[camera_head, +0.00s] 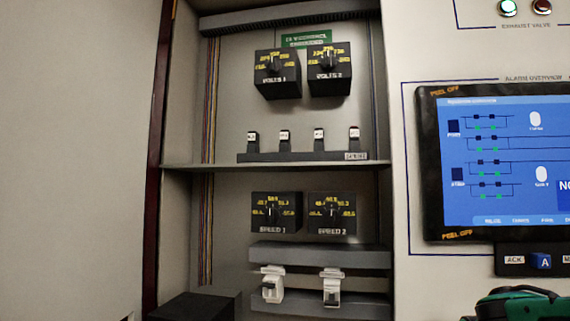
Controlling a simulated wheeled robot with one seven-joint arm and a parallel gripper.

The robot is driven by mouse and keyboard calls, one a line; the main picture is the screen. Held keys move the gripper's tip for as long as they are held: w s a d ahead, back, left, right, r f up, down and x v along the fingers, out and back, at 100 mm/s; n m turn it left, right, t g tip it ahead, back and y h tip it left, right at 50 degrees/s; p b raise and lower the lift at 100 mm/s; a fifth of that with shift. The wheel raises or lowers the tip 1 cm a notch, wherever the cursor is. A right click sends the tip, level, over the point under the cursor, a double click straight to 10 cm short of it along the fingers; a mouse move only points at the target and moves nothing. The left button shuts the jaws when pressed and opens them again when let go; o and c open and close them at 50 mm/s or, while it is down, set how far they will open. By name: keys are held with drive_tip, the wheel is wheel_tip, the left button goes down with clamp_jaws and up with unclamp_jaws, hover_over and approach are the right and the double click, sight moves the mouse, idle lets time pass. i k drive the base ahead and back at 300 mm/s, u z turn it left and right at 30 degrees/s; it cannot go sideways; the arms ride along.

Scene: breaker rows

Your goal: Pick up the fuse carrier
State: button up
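No label in view names a fuse carrier. Two white units stand on the lower grey rail (345,305) inside the open cabinet. The left white unit (272,287) looks tilted, with a part standing out at its front. The right white unit (331,290) looks straighter, with a dark slot. Either may be the fuse carrier; I cannot tell which. Several small dark units with white labels, such as one (284,138), stand on the upper rail (300,157). My gripper is not in view.
Two black VOLTS knob boxes (277,88) and two SPEED knob boxes (276,227) are above the white units. A dark box (200,305) is at lower left. A blue screen (500,150) is on the right panel. A green and black object (518,305) is at lower right.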

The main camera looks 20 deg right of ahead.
sight(285, 146)
drive_tip(key=k, duration=1)
drive_tip(key=u, duration=0.95)
drive_tip(key=i, duration=0.95)
drive_tip(key=z, duration=0.8)
